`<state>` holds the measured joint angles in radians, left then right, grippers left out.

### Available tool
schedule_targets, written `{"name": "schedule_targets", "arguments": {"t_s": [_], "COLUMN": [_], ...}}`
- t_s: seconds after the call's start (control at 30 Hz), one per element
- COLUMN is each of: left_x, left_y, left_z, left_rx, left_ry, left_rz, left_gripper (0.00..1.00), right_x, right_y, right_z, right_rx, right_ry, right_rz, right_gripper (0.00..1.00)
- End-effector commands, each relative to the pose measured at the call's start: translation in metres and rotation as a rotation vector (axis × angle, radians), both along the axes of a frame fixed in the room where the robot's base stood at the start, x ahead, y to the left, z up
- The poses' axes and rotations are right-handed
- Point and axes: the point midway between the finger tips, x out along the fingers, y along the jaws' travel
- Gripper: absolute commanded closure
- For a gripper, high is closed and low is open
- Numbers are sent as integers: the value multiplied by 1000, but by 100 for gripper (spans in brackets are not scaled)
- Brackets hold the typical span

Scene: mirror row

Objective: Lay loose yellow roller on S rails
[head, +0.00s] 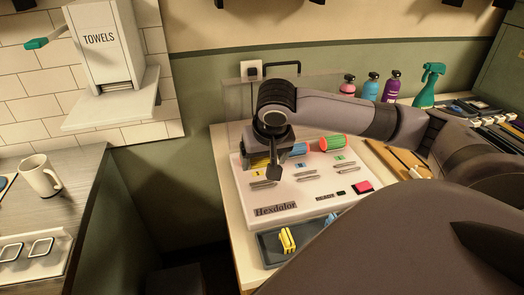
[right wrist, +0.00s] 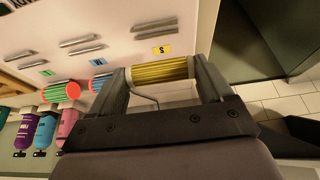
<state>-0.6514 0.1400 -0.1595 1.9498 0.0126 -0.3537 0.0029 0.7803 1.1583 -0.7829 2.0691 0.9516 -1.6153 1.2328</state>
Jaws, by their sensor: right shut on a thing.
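The yellow ribbed roller (right wrist: 160,72) lies across between the two fingers of my right gripper (right wrist: 161,78) in the right wrist view. A thin bent wire shows beside it. In the head view my right gripper (head: 270,166) is over the back left of the white board (head: 310,195), and only a bit of the yellow roller (head: 258,161) shows behind it. The S rails (head: 263,184) are bare silver bars by the yellow label; they also show in the right wrist view (right wrist: 155,25). I cannot tell whether the roller touches the board. My left gripper is out of view.
A green roller with red ends (head: 333,142) and a blue one (head: 302,147) lie at the board's back. A dark tray (head: 268,250) in front holds a yellow clip (head: 287,240). Bottles (head: 371,87) and a green sprayer (head: 430,84) stand behind my right arm.

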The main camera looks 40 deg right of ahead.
Motion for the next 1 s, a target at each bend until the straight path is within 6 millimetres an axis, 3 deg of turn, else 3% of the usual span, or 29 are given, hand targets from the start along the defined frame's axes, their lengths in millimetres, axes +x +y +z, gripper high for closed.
{"name": "schedule_targets", "arguments": {"t_s": [0.4, 0.7, 1.0], "left_x": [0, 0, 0], "left_y": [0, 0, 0], "left_z": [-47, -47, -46], "left_rx": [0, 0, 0], "left_ry": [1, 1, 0], "left_rz": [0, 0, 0], "left_gripper": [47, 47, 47], "right_x": [0, 0, 0], "right_y": [0, 0, 0], "right_z": [-36, -52, -53], "right_rx": [-1, 0, 0], "right_ry": [-1, 1, 0], "right_rz": [1, 0, 0], "right_gripper": [49, 49, 49]}}
